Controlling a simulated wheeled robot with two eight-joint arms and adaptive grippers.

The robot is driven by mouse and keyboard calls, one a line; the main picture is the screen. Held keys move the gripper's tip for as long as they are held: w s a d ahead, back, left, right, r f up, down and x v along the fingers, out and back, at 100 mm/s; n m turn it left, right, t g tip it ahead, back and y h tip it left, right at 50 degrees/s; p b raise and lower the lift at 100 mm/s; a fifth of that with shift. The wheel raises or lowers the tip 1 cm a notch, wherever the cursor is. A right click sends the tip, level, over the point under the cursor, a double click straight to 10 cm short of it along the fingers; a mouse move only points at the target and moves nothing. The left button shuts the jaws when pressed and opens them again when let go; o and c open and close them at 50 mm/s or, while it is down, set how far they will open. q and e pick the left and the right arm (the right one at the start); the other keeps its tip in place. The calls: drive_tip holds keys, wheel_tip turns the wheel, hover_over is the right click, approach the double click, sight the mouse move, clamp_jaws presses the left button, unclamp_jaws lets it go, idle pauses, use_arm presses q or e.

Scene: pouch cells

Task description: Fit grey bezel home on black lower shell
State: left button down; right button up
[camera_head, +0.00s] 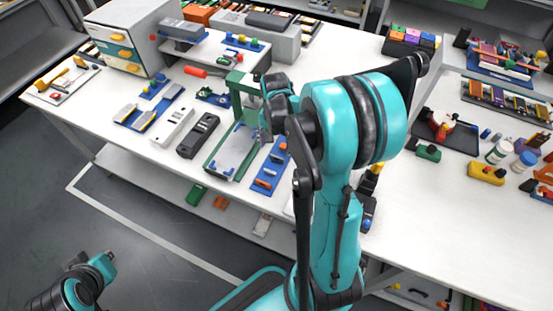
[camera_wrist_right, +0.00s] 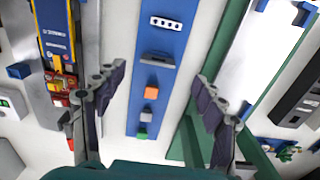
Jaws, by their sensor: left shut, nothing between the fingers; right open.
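A long black shell (camera_head: 198,135) lies on the white table left of the green fixture; its edge also shows in the right wrist view (camera_wrist_right: 300,98). A pale grey elongated part (camera_head: 172,128) lies beside it, apart from it. I cannot tell for certain whether this part is the bezel. My right gripper (camera_wrist_right: 160,98) is open and empty above a blue strip (camera_wrist_right: 143,100) carrying small parts. In the head view my right arm mostly hides its fingers. Part of my left arm shows at lower left, clear of the table, with no fingers visible.
The green fixture (camera_head: 236,85) with a pale plate stands between the black shell and the blue strip (camera_head: 259,187). A grey drawer cabinet (camera_head: 111,62) stands at the back left. Several small parts crowd the right of the table. The front left of the table has some clear room.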

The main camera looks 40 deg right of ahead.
sight(277, 157)
drive_tip(key=f+b, duration=0.3)
drive_tip(key=f, duration=0.3)
drive_tip(key=shift+d+f, duration=0.2)
drive_tip(key=shift+r, duration=0.1)
drive_tip(key=c, duration=0.9)
